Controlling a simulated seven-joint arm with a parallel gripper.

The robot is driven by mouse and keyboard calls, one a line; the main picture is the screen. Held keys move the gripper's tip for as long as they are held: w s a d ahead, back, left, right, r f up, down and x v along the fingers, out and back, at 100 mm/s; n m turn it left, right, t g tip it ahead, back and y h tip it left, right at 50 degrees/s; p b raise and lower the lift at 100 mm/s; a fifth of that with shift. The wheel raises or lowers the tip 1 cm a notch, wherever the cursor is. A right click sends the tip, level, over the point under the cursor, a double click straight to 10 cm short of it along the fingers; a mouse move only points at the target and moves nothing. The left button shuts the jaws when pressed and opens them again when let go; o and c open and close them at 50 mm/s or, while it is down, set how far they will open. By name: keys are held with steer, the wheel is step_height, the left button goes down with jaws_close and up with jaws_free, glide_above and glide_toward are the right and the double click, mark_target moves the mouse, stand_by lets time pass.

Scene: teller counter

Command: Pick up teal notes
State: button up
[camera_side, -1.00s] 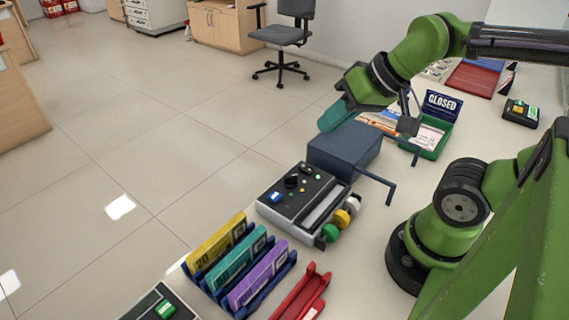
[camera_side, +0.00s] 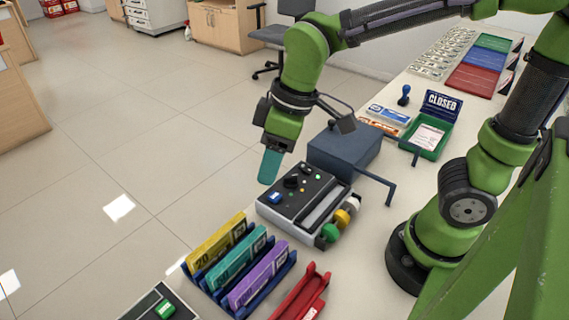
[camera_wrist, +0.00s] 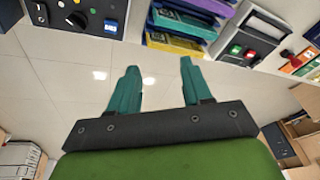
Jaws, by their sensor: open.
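The teal notes (camera_side: 234,263) stand upright in the middle slot of a blue rack (camera_side: 283,268), between yellow notes (camera_side: 216,243) and purple notes (camera_side: 258,275). The notes also show in the wrist view, where the teal bundle (camera_wrist: 184,21) lies between the purple and yellow ones at the top. My gripper (camera_side: 268,167) has teal fingers and points down, above and behind the rack in the side view, near the dark control box. In the wrist view my gripper (camera_wrist: 157,85) is open, its fingers apart with only floor between them.
A control box with knobs (camera_side: 303,192) stands between my gripper and the rack. A dark blue box (camera_side: 344,149) with a projecting bar is close behind it. A red tray (camera_side: 304,294) lies right of the rack, and a device with a green button (camera_side: 160,304) stands in front.

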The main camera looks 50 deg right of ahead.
steer(key=w+a+f+n+g+h, duration=0.1)
steer(key=w+a+f+n+g, duration=0.1)
steer(key=a+n, duration=0.6)
steer(key=n, duration=0.4)
glide_toward(238, 250)
steer(key=f, duration=0.6)
steer(key=shift+w+a, duration=0.25)
steer(key=shift+w, duration=0.15)
steer(key=shift+s+a+f, duration=0.1)
steer(key=shift+a+f, duration=0.05)
steer(key=shift+f, duration=0.75)
steer(key=shift+s+a+f, duration=0.15)
steer(key=shift+f, duration=0.8)
steer(key=shift+s+a+f, duration=0.1)
steer(key=shift+a+f, duration=0.05)
steer(key=shift+f, duration=0.75)
jaws_close()
